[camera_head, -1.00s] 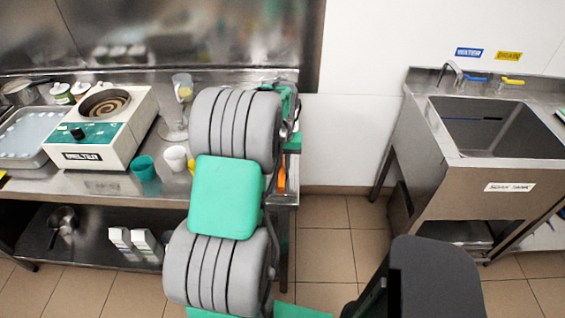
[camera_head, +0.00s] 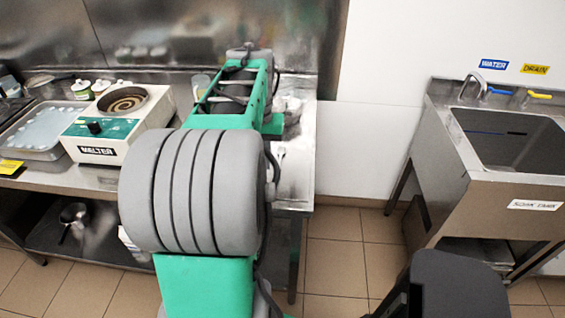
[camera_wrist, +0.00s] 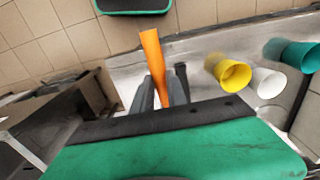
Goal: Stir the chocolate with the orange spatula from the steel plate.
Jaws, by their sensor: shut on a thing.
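My gripper (camera_wrist: 162,92) is shut on the orange spatula (camera_wrist: 152,52) in the wrist view. The spatula's broad orange end points away from my fingers, toward the top of that view. My arm hides the gripper and spatula in the head view. The white melter (camera_head: 118,136) stands on the steel counter at the left. Its round bowl (camera_head: 124,103) holds brown chocolate with a swirl on top. My gripper appears apart from the melter, which I cannot make out in the wrist view. I cannot make out the steel plate for certain.
A steel tray (camera_head: 38,152) is left of the melter. A soak tank (camera_head: 520,150) stands at the right, across a floor gap.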

